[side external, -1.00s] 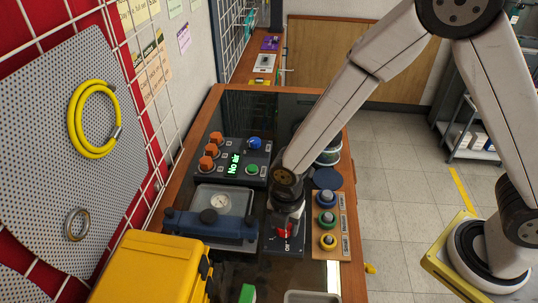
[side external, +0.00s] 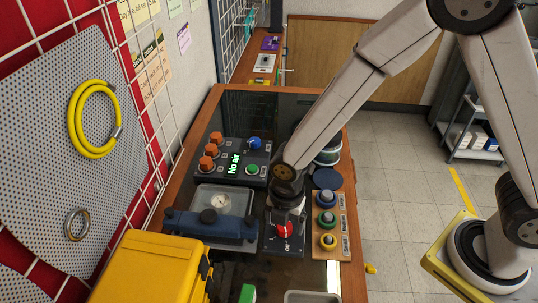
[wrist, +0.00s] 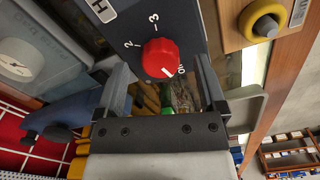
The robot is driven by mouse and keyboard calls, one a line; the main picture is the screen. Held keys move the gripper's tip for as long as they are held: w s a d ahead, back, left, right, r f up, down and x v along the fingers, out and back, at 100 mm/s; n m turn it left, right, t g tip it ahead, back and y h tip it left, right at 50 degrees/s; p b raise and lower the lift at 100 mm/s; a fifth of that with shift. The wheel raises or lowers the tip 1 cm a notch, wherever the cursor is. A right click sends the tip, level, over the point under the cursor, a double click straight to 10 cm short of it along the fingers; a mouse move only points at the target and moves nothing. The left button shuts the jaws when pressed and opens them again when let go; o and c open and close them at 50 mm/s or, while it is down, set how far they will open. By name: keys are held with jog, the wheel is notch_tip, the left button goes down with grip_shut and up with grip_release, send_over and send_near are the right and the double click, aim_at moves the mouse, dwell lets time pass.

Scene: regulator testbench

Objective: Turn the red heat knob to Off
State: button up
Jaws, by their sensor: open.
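The red heat knob (side external: 284,230) sits on a dark panel (side external: 270,245) at the front of the bench. In the wrist view the round red knob (wrist: 160,58) shows a white pointer line running to its lower right edge, close to a small white label that I cannot read surely. The marks 2 and 3 stand above it. My gripper (wrist: 162,68) is open, with one finger on each side of the knob's panel and clear space between fingers and knob. In the side view my gripper (side external: 288,211) is just above the knob, and its fingers are hard to make out.
A wooden strip with blue, green and yellow buttons (side external: 328,241) lies right of the panel. A yellow case (side external: 150,270) stands front left.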

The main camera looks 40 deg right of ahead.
jog(key=shift+r, duration=3.4)
jog(key=shift+d+r+m, duration=0.1)
jog(key=shift+d+m, duration=0.45)
jog(key=shift+m, duration=0.05)
jog(key=s+d+r+m+t, duration=0.1)
jog(key=s+d+m, duration=0.1)
jog(key=d+m, duration=0.6)
jog(key=s+d+r+m+t, duration=0.1)
jog(key=s+d+m, duration=0.1)
jog(key=d+m, duration=0.6)
jog(key=shift+s+d+r+m+t, duration=0.15)
jog(key=shift+s+r+m+t, duration=0.2)
jog(key=shift+m, duration=2.75)
jog(key=shift+w, duration=0.1)
